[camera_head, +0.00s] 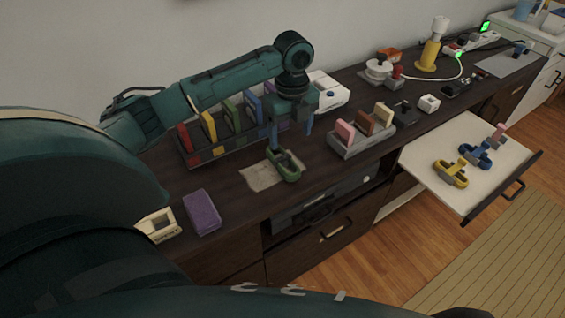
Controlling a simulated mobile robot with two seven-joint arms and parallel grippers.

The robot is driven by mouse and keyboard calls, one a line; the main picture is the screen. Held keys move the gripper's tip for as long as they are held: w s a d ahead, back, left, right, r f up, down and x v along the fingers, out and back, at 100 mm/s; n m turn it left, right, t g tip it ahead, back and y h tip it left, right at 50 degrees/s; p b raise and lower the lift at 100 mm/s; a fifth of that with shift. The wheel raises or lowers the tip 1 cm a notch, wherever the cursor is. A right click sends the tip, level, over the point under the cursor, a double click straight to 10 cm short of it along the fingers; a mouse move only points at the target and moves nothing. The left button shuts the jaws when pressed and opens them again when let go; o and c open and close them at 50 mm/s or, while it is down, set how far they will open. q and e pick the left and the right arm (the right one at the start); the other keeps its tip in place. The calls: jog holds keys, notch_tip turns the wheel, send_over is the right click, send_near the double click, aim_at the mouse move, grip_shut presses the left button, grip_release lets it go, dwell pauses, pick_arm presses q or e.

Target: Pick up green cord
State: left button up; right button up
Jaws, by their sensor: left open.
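The green cord (289,173) is a small looped bundle on the dark cabinet top, at the right edge of a tan mat (255,180). My left gripper (289,141) points down above the cord. Its fingers are apart and it looks empty. One finger comes down close to the cord's upper part; I cannot tell whether they touch. My right gripper is not in view.
A divided rack (212,150) with colored slabs stands behind the cord. A smaller rack (357,145) stands to the right. A purple block (202,212) lies at the left. The open drawer (425,165) holds yellow (451,173) and blue (475,155) cords.

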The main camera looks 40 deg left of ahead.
pick_arm(q)
send_over(290, 167)
jog(key=f, duration=0.6)
jog(key=shift+s+d, duration=0.2)
jog(key=shift+s, duration=0.15)
jog(key=shift+w+a+f+b, duration=0.1)
jog(key=shift+w+f, duration=0.05)
jog(key=shift+f, duration=0.85)
jog(key=shift+w+a+f+b, duration=0.1)
jog(key=shift+f+b, duration=0.05)
jog(key=shift+f, duration=0.85)
jog(key=shift+w+a+f+b, duration=0.1)
jog(key=shift+w+f, duration=0.05)
jog(key=shift+f, duration=0.85)
jog(key=shift+c, duration=0.3)
jog(key=c, duration=1)
